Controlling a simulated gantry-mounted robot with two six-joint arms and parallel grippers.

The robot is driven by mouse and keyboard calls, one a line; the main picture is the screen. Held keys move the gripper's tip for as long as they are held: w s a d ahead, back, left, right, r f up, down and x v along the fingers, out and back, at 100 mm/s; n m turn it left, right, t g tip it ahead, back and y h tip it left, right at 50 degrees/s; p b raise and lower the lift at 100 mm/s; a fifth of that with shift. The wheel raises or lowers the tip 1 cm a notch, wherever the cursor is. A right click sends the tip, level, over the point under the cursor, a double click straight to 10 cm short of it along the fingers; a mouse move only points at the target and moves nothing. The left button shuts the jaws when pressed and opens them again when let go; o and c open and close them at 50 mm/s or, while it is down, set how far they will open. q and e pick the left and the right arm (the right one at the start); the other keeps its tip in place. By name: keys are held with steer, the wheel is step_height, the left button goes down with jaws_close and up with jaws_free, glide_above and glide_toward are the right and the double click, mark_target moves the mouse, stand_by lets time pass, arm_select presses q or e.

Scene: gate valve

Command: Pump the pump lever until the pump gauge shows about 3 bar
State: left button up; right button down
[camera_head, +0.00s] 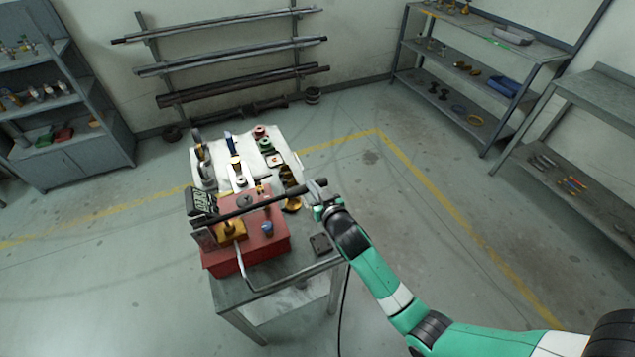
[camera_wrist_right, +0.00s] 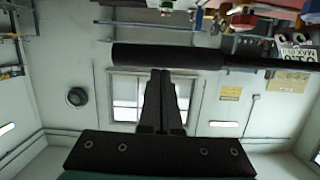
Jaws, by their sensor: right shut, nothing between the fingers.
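The red pump (camera_head: 262,243) stands on the near end of a small metal table. Its dark pump lever (camera_head: 262,203) slants up to the right from the pump's left side. A dark boxy gauge (camera_head: 203,201) sits at the pump's upper left; its reading is too small to make out. My right gripper (camera_head: 319,191) is at the lever's right end. In the right wrist view the lever (camera_wrist_right: 195,57) crosses just beyond the tips of my shut fingers (camera_wrist_right: 160,72), with nothing between them. I cannot tell whether they touch it. My left gripper is out of view.
Several valve parts lie on a white cloth (camera_head: 222,149) on the table's far half. A brass part (camera_head: 291,203) stands close to my right gripper. A bent metal handle (camera_head: 243,268) sticks out in front of the pump. A small dark block (camera_head: 320,244) lies near the table's right edge.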

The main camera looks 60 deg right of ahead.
step_height(320, 180, up, 5)
steer(key=p, duration=0.3)
steer(key=s+a, duration=0.5)
steer(key=s, duration=0.3)
steer(key=shift+a+r, duration=0.15)
steer(key=shift+r, duration=0.2)
